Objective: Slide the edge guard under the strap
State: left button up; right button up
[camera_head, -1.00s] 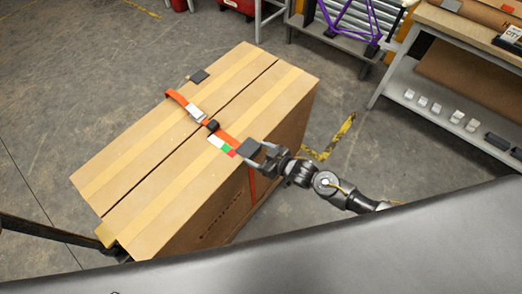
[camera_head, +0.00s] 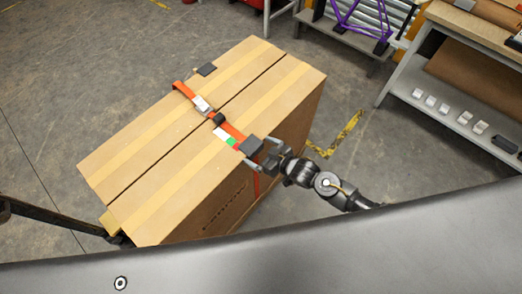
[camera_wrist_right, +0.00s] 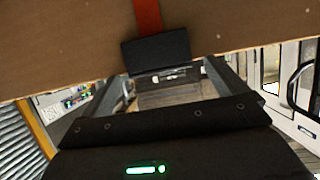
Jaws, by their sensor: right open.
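The edge guard (camera_head: 251,146) is a dark grey square piece at the near right top edge of the cardboard box (camera_head: 150,185). The orange strap (camera_head: 184,89) runs across the box top and continues down its side. The guard is in line with the strap and hides a piece of it. I cannot tell whether any of it is under. In the wrist view the guard (camera_wrist_right: 157,55) lies at the box edge, meeting the red strap (camera_wrist_right: 147,14). My right gripper (camera_head: 258,155) is open, its fingers apart on either side of the guard. My left gripper is not in view.
A second dark pad (camera_head: 207,69) lies on the far side of the box top. A shelf (camera_head: 440,111) with small parts stands at right.

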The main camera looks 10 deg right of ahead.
jog(key=b+v, duration=0.1)
jog(key=v, duration=0.9)
jog(key=shift+s+d+b, duration=0.25)
jog(key=shift+s+b, duration=0.1)
